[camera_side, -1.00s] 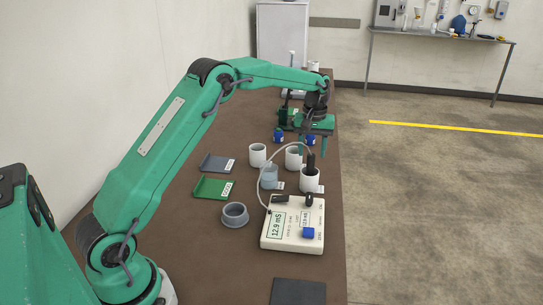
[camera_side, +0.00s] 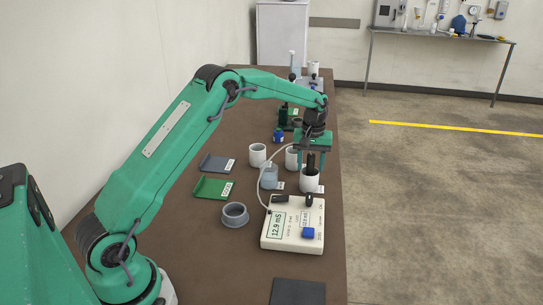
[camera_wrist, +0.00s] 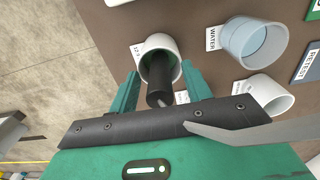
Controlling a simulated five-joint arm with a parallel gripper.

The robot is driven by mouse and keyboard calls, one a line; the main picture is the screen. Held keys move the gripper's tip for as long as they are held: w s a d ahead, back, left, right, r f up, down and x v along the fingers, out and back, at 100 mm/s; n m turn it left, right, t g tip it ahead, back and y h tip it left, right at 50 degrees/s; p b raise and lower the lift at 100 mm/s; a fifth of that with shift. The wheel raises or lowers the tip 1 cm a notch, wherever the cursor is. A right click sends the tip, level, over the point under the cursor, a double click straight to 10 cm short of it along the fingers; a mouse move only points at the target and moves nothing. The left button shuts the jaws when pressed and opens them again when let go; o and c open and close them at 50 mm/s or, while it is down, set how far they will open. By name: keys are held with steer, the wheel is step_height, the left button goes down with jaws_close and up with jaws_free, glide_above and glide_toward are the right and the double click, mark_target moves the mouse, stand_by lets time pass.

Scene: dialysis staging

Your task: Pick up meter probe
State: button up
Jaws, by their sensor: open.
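The meter probe (camera_side: 311,161) is a black cylinder standing in a white cup (camera_side: 310,182) at the table's right side. A pale cable loops from it to the white meter (camera_side: 293,225). My gripper (camera_side: 311,164) is directly over this cup with its fingers pointing down. In the wrist view the probe (camera_wrist: 158,84) rises from the cup (camera_wrist: 157,46) and lies between my two green fingers (camera_wrist: 158,92). The fingers are apart, with gaps showing on both sides of the probe. The probe's top end is close to my gripper's dark crossbar.
The water cup (camera_wrist: 243,42) and another white cup (camera_wrist: 264,94) stand close by. A grey tray (camera_side: 217,163), a green tray (camera_side: 213,188) and a grey ring holder (camera_side: 235,215) are to the left. Blue-capped items and a green stand (camera_side: 285,117) lie farther back.

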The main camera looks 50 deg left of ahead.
steer(key=shift+c, duration=0.4)
jaws_close()
steer(key=shift+r, duration=0.2)
step_height(320, 180, up, 10)
steer(key=shift+f, duration=0.15)
stand_by(0.6)
